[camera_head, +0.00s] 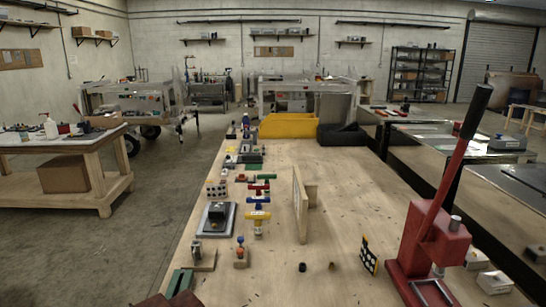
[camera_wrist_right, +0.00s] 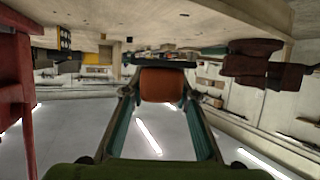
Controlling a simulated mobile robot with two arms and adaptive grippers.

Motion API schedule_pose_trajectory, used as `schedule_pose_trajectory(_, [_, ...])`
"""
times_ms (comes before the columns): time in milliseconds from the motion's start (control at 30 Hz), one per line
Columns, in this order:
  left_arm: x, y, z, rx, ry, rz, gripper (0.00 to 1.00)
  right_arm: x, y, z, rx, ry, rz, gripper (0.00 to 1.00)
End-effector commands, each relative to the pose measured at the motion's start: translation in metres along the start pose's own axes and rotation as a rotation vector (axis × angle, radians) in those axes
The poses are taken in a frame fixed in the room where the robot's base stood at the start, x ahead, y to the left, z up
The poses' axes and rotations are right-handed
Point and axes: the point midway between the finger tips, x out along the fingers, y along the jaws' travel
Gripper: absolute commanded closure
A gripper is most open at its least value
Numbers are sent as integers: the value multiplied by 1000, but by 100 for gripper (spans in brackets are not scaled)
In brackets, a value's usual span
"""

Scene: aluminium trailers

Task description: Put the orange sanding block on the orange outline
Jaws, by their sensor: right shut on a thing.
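In the right wrist view, which looks upside down, an orange-brown block (camera_wrist_right: 161,84), the sanding block, sits between the finger ends. My right gripper (camera_wrist_right: 160,94) is shut on it, one teal finger on each side. The block appears clear of the wooden bench top (camera_wrist_right: 110,15), but its height is hard to judge. Neither gripper shows in the head view. I cannot make out the orange outline in either view.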

Motion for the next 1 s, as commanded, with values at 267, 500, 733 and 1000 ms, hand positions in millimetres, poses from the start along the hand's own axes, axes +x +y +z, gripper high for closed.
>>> schedule_pose_trajectory(267, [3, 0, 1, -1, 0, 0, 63, -16, 7, 0, -90, -3, -194, 96])
schedule_pose_trajectory(500, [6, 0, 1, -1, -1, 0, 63, -38, 14, -24, -158, -3, -353, 96])
schedule_pose_trajectory(733, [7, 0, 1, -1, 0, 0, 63, -54, 17, -50, -188, -1, -443, 96])
schedule_pose_trajectory(1000, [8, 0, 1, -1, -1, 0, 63, -57, 17, -58, -189, 3, -462, 96])
